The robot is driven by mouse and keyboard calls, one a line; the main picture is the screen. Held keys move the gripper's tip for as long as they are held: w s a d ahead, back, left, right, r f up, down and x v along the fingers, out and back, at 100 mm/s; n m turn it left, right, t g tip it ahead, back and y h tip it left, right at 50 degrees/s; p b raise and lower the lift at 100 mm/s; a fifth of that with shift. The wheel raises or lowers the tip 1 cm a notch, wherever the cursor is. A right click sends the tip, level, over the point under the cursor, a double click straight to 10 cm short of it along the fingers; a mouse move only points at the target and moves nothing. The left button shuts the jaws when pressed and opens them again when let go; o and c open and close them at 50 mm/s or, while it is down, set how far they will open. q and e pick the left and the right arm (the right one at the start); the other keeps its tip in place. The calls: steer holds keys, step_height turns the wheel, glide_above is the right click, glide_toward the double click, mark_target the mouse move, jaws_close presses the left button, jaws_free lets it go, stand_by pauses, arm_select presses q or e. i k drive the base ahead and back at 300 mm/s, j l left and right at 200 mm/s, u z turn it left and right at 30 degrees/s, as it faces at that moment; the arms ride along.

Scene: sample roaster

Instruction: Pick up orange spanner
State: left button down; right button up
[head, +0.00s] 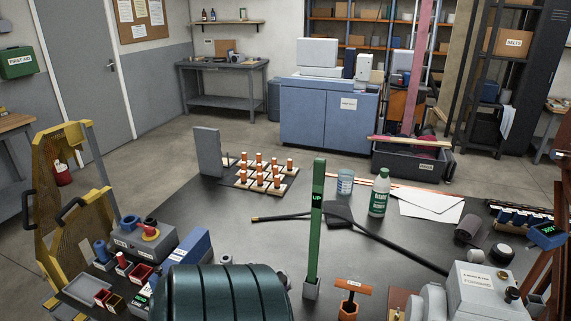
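An orange T-shaped tool (354,287), the only thing here that could be the orange spanner, stands upright near the front edge of the dark bench. A pale label is on its crossbar, too small to read. Its lower end meets an orange base (348,309); whether it sits in or on it I cannot tell. Neither of my grippers is in view.
A green upright post marked UP (316,220) stands left of the tool. A dark green ribbed drum (222,295) fills the front. A grey machine (480,291) is at right. A black rod (400,246) crosses the dark bench (255,232), with a bottle (379,193) behind.

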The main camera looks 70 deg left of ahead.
mark_target(353, 287)
steer(key=u, duration=2.7)
